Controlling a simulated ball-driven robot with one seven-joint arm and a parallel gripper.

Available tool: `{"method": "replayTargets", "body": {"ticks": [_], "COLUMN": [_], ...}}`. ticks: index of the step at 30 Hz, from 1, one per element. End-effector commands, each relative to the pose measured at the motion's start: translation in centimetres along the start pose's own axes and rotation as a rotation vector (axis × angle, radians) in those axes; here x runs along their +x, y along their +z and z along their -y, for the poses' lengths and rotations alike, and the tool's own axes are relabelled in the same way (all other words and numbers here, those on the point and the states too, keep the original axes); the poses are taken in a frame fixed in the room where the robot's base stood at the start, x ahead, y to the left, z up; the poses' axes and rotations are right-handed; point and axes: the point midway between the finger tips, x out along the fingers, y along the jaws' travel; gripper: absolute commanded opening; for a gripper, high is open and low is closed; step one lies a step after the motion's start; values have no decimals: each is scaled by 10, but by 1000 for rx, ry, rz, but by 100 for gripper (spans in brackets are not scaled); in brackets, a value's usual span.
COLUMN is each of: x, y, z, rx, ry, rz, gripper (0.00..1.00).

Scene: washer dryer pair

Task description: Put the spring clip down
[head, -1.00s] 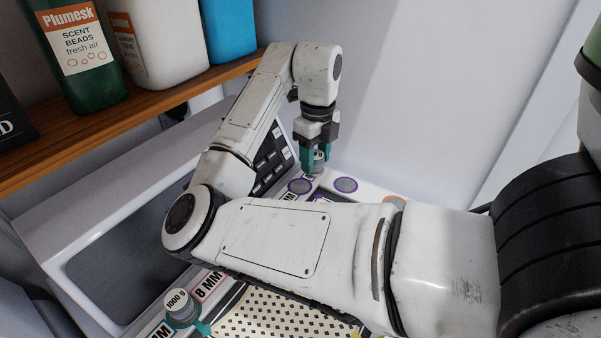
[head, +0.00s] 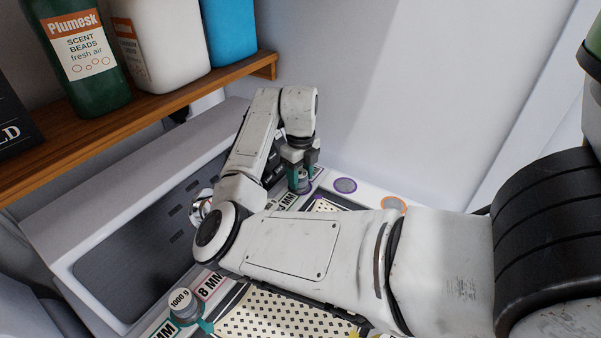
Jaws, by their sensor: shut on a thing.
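My gripper (head: 301,181) points down at the back of the white panel, past my bent arm. Its teal fingertips are shut on a small grey thing, the spring clip (head: 303,183), of which only a sliver shows between them. The gripper is low over a purple-ringed spot on the panel. I cannot tell whether the clip touches the surface.
A purple-ringed spot (head: 345,185) and an orange-ringed spot (head: 393,203) to the right look empty. A grey 1000 g weight (head: 183,304) stands at front left with teal beside it. A wooden shelf (head: 150,118) with bottles overhangs the left. The wall (head: 420,90) rises behind.

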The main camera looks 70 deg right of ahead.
Motion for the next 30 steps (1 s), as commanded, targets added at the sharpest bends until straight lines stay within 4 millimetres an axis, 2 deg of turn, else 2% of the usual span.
{"method": "replayTargets", "body": {"ticks": [6,7,14,25,30], "x": [4,3,3,-4,-29], "y": [0,0,0,0,0], "z": [0,0,0,0,1], "rx": [0,0,0,1,2], "ry": [0,0,0,-1,-1], "rz": [0,0,0,1,4], "gripper": [14,51,73,74,74]}}
